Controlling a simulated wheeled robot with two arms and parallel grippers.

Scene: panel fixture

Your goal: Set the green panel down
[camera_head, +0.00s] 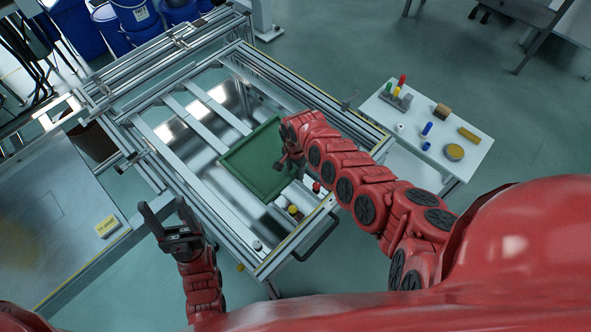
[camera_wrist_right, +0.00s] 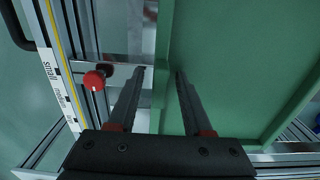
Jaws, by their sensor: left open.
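My right gripper (camera_head: 290,160) is at the panel's right edge. In the right wrist view its two fingers (camera_wrist_right: 160,72) stand apart, one on each side of the panel's raised rim, with a gap showing. Whether the panel rests fully on the rails is hard to tell. My left gripper (camera_head: 162,215) is open and empty, left of the fixture's near corner.
The fixture's frame (camera_head: 245,262) carries a red knob (camera_wrist_right: 94,80), a yellow knob (camera_head: 292,210) and a size-label strip (camera_wrist_right: 58,85). A white side table (camera_head: 465,175) with small parts stands right. A metal table (camera_head: 60,215) stands left. Blue bins (camera_head: 130,15) are behind.

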